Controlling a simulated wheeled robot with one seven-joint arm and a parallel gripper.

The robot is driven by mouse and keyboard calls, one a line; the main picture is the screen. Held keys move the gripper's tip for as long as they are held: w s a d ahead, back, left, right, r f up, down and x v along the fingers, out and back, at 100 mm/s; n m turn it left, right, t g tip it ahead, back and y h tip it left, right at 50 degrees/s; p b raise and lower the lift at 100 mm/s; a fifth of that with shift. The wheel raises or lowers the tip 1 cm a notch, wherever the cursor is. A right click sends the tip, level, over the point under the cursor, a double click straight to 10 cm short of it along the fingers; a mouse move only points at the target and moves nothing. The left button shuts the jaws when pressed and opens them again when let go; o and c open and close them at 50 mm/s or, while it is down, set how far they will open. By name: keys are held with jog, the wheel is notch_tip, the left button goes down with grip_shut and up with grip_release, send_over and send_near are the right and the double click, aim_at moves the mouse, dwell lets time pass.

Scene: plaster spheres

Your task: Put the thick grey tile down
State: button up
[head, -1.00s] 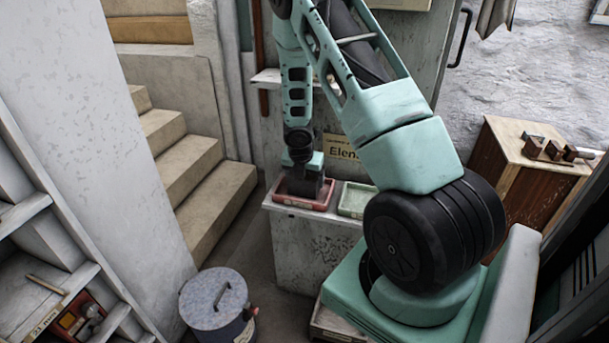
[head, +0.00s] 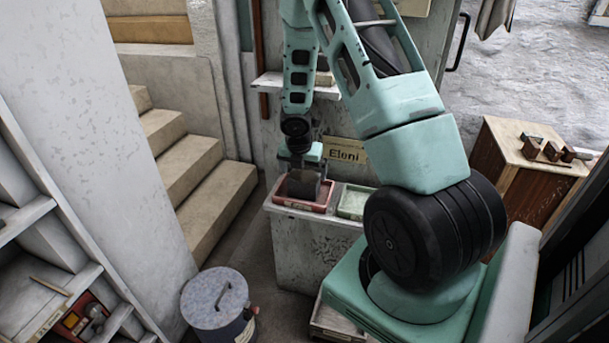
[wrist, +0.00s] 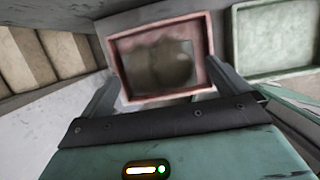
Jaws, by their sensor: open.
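A flat grey square, which looks like the thick grey tile (wrist: 142,75), lies inside the red tray (wrist: 128,94) in the wrist view. A rounded dark patch covers part of it, so its edges are unclear. The red tray also shows on the ledge in the head view (head: 318,208), but my gripper hides most of its inside there. My gripper (wrist: 161,67) is open, its fingers spread to the left and right of the tray's opening. In the head view my gripper (head: 304,183) is low over the red tray. I see nothing held between the fingers.
A pale green tray (head: 353,202) stands right beside the red one on the ledge. A small shelf (head: 270,84) and a name sign (head: 344,152) are on the wall behind. A lidded bin (head: 217,300) stands on the floor, with stairs (head: 190,165) to the left.

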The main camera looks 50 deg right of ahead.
jog(key=p+v, duration=0.1)
jog(key=v, duration=0.6)
jog(key=shift+p, duration=0.3)
jog(key=shift+s, duration=0.15)
